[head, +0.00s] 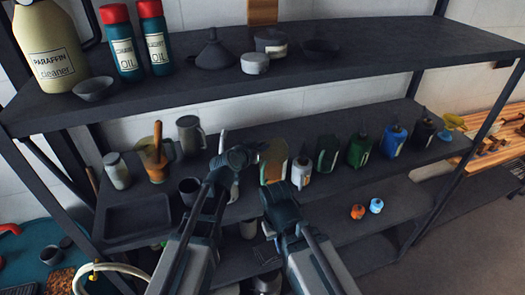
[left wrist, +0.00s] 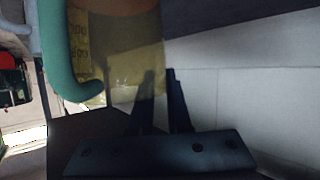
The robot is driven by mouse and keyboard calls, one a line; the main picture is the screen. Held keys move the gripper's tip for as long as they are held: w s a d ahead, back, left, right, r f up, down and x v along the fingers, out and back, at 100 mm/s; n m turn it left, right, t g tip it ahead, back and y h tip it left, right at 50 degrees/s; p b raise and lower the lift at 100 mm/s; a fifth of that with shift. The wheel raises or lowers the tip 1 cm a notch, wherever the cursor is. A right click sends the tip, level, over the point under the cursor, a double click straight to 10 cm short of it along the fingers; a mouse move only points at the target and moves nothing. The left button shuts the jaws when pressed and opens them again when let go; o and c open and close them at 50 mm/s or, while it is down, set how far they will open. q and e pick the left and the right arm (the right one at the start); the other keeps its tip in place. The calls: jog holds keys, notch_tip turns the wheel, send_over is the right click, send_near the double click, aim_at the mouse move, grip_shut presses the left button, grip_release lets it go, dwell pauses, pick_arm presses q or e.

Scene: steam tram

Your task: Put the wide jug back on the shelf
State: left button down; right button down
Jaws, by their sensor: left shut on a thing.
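The wide jug (head: 273,163), a see-through yellowish vessel, is over the middle shelf (head: 412,155) in the head view. The left wrist view shows its yellowish wall (left wrist: 135,55) and green handle (left wrist: 78,70) close up. My left gripper (head: 258,152) is shut on the jug's wall, and one finger shows through that wall in the wrist view. I cannot tell whether the jug's base touches the shelf. My right gripper (head: 278,200) is lower and nearer, in front of the shelf edge. Its fingers are not clear.
Several bottles, blue (head: 394,139), green (head: 360,150) and white (head: 301,171), stand right of the jug.

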pick_arm(q)
jog(key=shift+a, duration=0.15)
pick_arm(e)
jog(key=shift+a, duration=0.1)
pick_arm(q)
jog(key=shift+f, duration=0.1)
jog(key=c, duration=0.8)
grip_release()
jog(key=shift+c, duration=0.2)
jog(key=shift+r, duration=0.2)
pick_arm(e)
jog(key=shift+r, duration=0.1)
